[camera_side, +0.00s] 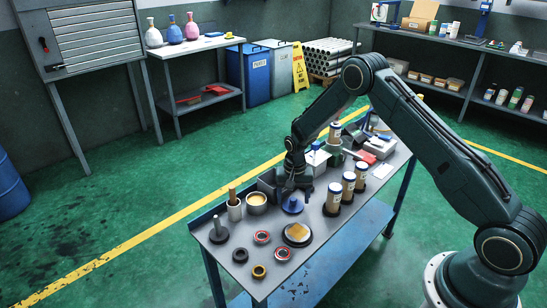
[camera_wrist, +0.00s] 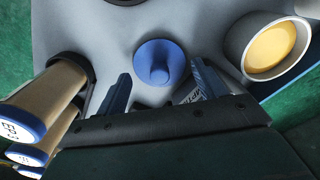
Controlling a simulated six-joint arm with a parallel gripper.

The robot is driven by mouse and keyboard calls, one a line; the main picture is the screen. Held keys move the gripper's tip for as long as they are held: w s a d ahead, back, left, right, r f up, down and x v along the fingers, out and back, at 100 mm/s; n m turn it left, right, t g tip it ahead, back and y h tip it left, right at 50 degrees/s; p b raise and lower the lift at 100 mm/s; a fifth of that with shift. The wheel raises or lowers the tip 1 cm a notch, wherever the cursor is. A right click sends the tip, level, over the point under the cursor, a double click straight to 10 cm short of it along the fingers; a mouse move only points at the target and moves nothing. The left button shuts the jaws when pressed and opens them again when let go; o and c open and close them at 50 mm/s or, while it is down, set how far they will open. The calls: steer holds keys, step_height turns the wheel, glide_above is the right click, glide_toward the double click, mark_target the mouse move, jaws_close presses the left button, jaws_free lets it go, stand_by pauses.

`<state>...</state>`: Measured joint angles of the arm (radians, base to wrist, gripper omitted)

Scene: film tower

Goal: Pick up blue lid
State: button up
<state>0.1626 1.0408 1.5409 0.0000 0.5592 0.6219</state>
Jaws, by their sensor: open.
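The blue lid (camera_side: 292,205) is round with a raised knob and sits on the grey table top. In the wrist view the blue lid (camera_wrist: 160,62) lies just beyond and between the fingertips. My gripper (camera_side: 293,188) points down close to the lid, on its far side in the side view.
Upright canisters with blue caps (camera_wrist: 45,105) stand close on the left in the wrist view. A pot with yellowish contents (camera_wrist: 272,50) stands on the right. A round black piece with a tan top (camera_side: 297,233) and several small rings lie toward the table's near end.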

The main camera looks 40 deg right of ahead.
steer(key=shift+f, duration=0.85)
steer(key=c, duration=0.6)
